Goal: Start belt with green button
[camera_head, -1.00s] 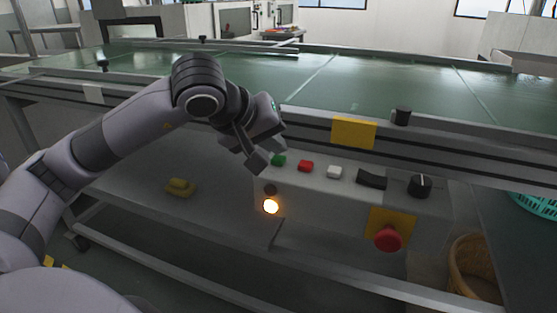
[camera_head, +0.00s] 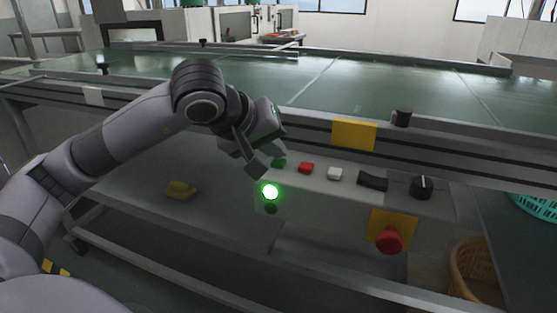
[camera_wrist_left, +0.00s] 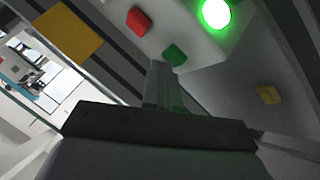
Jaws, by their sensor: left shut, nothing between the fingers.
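The green button (camera_head: 279,162) is at the left end of the button row on the grey control panel (camera_head: 318,174). The left gripper (camera_head: 256,168) is shut and empty, just left of the green button. In the left wrist view the shut fingers (camera_wrist_left: 158,82) point at the green button (camera_wrist_left: 174,54), close to it; I cannot tell whether they touch. A round lamp (camera_head: 270,191) below the button glows green, and it also shows in the left wrist view (camera_wrist_left: 215,12). The green conveyor belt (camera_head: 350,85) runs behind the panel. My right gripper is not in view.
Right of the green button are a red button (camera_head: 306,168), a white button (camera_head: 335,174), a black switch (camera_head: 372,181) and a black knob (camera_head: 421,187). A red emergency stop (camera_head: 389,240) sits lower on a yellow plate. A wicker basket (camera_head: 472,262) stands at right.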

